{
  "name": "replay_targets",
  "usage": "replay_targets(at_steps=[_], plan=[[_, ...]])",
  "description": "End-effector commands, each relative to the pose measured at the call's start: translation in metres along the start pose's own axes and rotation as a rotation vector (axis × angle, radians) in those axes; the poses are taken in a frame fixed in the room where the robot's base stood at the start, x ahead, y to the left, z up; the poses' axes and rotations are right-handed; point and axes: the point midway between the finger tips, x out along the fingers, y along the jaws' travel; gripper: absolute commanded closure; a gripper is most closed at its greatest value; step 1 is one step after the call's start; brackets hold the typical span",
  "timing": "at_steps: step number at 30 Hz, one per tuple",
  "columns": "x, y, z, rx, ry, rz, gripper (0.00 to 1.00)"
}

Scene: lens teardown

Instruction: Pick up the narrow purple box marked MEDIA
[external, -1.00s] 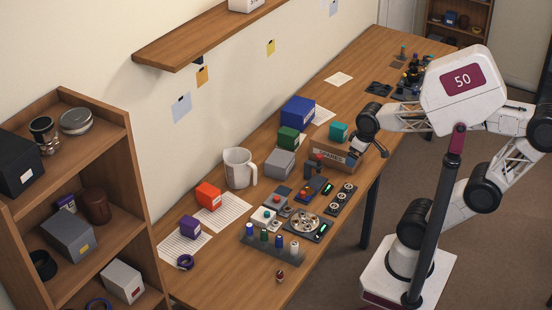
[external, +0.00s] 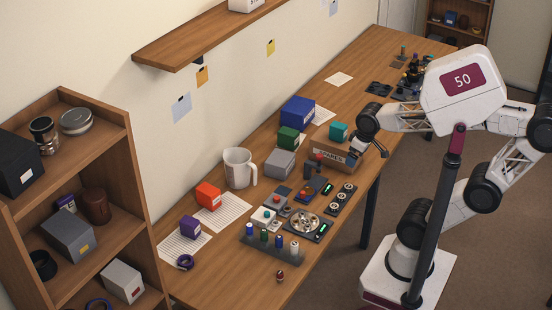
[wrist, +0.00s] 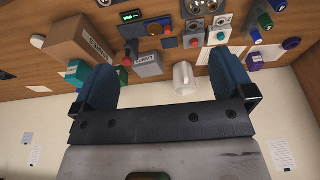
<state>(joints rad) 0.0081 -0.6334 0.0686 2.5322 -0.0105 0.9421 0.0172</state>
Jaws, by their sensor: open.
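A purple box (external: 190,226) with a pale label stands on a paper sheet at the near-left part of the bench. A purple box also shows at the right of the wrist view (wrist: 255,62). A second small purple box (external: 66,203) stands on the middle level of the left shelf unit, partly behind a grey box. I cannot read the marking on either. My gripper (external: 370,151) is beside the cardboard SPARES box, far from both purple boxes. In the wrist view its blue fingers (wrist: 165,78) are wide apart with nothing between them.
The SPARES box (external: 333,154), a white mug (external: 238,168), an orange box (external: 208,195) and a grey box (external: 280,163) stand along the bench. A purple tape ring (external: 185,262) lies near the purple box. A wall shelf (external: 205,37) overhangs the bench's back.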

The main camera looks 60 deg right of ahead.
Motion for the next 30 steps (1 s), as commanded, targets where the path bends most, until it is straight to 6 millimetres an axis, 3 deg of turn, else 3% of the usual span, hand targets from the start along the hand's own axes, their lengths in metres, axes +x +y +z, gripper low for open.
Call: replay_targets(at_steps=[8, 14, 30], plan=[[0.000, -0.001, -0.002, 0.005, -0.003, -0.004, 0.00], [0.001, -0.009, -0.016, 0.043, -0.025, -0.037, 0.00], [0.019, -0.070, -0.111, 0.313, -0.191, -0.244, 0.00]])
